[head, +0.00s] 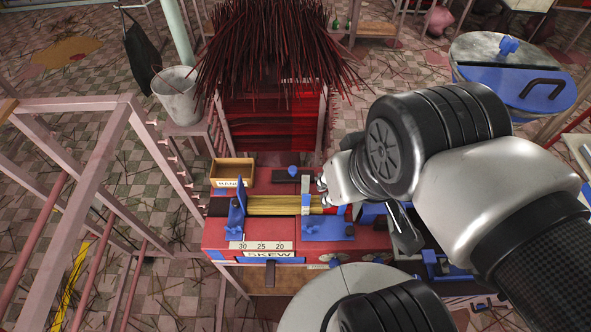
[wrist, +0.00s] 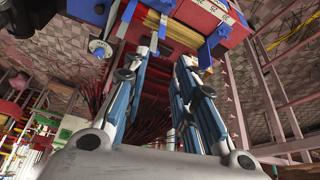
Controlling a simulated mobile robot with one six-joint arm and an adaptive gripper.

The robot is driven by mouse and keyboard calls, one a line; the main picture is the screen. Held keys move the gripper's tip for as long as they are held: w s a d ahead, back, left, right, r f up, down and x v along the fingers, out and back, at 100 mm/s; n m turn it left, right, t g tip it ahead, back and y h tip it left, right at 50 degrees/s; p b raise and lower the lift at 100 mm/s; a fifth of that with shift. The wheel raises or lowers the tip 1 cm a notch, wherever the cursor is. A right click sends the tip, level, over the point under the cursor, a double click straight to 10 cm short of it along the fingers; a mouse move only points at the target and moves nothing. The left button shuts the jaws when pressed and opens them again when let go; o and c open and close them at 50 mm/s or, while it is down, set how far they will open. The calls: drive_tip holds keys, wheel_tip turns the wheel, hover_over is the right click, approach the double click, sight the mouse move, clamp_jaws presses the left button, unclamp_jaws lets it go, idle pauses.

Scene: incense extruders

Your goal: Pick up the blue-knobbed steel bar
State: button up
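A narrow pale grey bar (head: 305,187) with blue parts stands across the yellow sticks on the red bench; it looks like the steel bar. A blue knob (head: 292,171) shows just behind it, over a dark plate, and I cannot tell whether the two belong together. My gripper (head: 323,190) is close to the right of the bar, partly hidden by my own arm. In the wrist view my gripper (wrist: 163,58) has its two fingers apart, with nothing clearly held between them. The yellow sticks (wrist: 155,20) and the bench lie beyond the fingertips.
A wooden box (head: 233,171) sits at the bench's back left. A blue upright bracket (head: 237,210) stands left of the sticks. Dark red incense sticks (head: 275,50) fan out behind the bench. A pink rail frame (head: 75,103) is at left.

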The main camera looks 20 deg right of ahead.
drive_tip(key=shift+o, duration=0.6)
drive_tip(key=shift+o, duration=0.7)
drive_tip(key=shift+w+r, duration=0.1)
drive_tip(key=shift+w, duration=0.2)
drive_tip(key=shift+o, duration=1)
drive_tip(key=w+m+g, duration=0.1)
drive_tip(key=w+m, duration=0.1)
drive_tip(key=w, duration=0.7)
drive_tip(key=shift+w+f+m+g, duration=0.25)
drive_tip(key=shift+w+m+g, duration=0.1)
drive_tip(key=shift+m+g, duration=0.05)
drive_tip(key=m+g, duration=0.3)
drive_tip(key=m, duration=0.2)
hover_over(293, 169)
wheel_tip(293, 169, down, 14)
drive_tip(key=f+b, duration=0.1)
drive_tip(key=f, duration=0.3)
drive_tip(key=f+b, duration=0.1)
drive_tip(key=f, duration=0.3)
drive_tip(key=f+b, duration=0.1)
drive_tip(key=f, duration=0.3)
drive_tip(key=shift+w+d, duration=0.1)
drive_tip(key=shift+d, duration=0.15)
drive_tip(key=shift+a+f+b, duration=0.15)
drive_tip(key=shift+f+b, duration=0.55)
drive_tip(key=shift+f, duration=0.7)
drive_tip(key=shift+a+f+b, duration=0.15)
drive_tip(key=shift+f+b, duration=0.5)
drive_tip(key=shift+f, duration=0.75)
